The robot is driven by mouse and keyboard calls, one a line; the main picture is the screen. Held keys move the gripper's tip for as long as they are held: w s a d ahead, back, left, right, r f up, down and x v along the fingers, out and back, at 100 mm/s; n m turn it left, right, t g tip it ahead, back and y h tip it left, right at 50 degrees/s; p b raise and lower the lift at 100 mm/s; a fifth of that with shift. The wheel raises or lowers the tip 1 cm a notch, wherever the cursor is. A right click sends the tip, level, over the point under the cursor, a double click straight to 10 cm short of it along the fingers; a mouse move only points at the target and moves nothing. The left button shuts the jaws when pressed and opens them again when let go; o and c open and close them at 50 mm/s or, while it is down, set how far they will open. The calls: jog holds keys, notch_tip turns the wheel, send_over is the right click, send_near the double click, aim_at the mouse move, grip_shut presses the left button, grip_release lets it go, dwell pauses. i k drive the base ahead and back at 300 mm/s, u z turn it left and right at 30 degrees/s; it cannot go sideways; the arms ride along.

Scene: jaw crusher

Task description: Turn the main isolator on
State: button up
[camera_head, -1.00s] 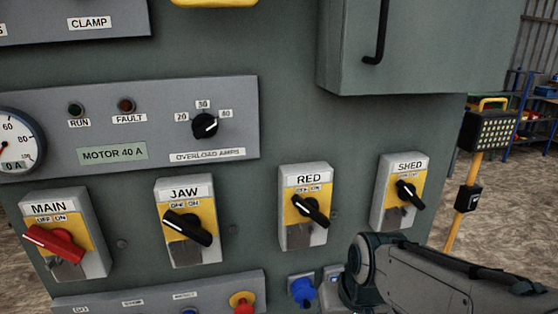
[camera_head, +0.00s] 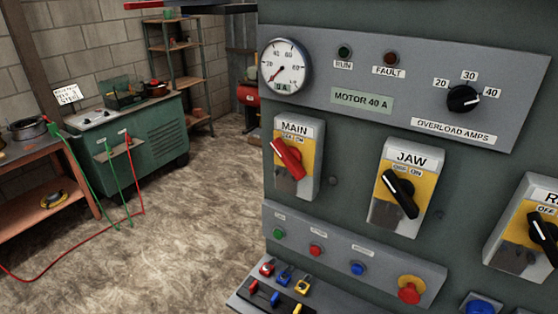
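The main isolator (camera_head: 296,160) is a grey box with a yellow face on the left of the panel, labelled MAIN. Its red handle (camera_head: 287,157) is tilted, with its upper end toward the upper left, on the OFF side of the OFF/ON label. Nothing touches it.
The JAW isolator (camera_head: 405,188) with a black handle stands to the right. Below are a button strip (camera_head: 340,245) with a red stop knob (camera_head: 410,289) and a ledge with small coloured padlock-like items (camera_head: 275,284).

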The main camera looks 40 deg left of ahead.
aim_at(291, 156)
jog(key=u, duration=0.2)
jog(key=k, duration=0.9)
jog(key=u, duration=1.85)
jog(key=i, duration=1)
jog(key=z, duration=0.05)
